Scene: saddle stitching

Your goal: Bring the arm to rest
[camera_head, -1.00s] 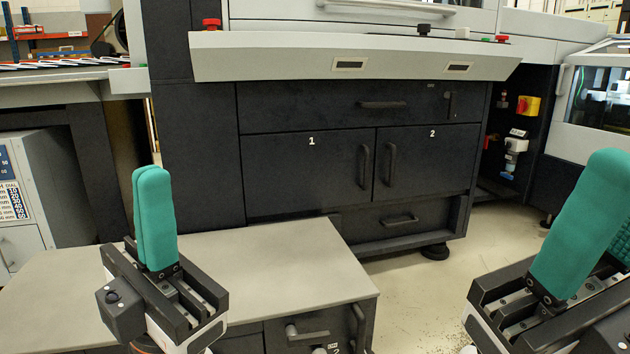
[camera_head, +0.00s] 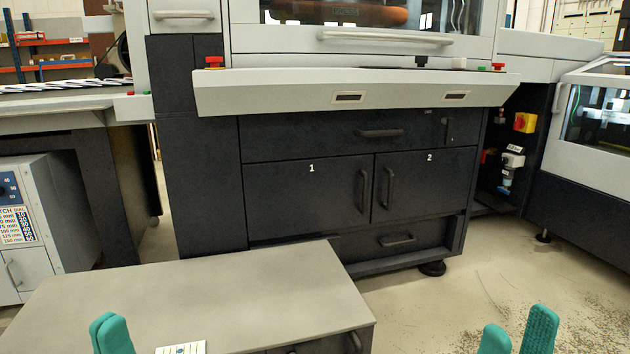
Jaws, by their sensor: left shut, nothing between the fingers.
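My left gripper (camera_head: 110,335) shows at the bottom edge, left of centre, as two teal fingers pressed together with nothing between them. It is in front of the grey-topped low cabinet (camera_head: 215,290). My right gripper (camera_head: 518,335) shows at the bottom edge on the right. Its two teal fingers stand apart with bare floor visible between them, so it is open and empty. The rest of both grippers and both arms are below the picture.
A white card-like item (camera_head: 182,348) is cut off at the bottom edge, beside my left gripper. A dark machine with doors (camera_head: 310,200) stands behind the low cabinet, its light ledge (camera_head: 270,93) jutting forward.

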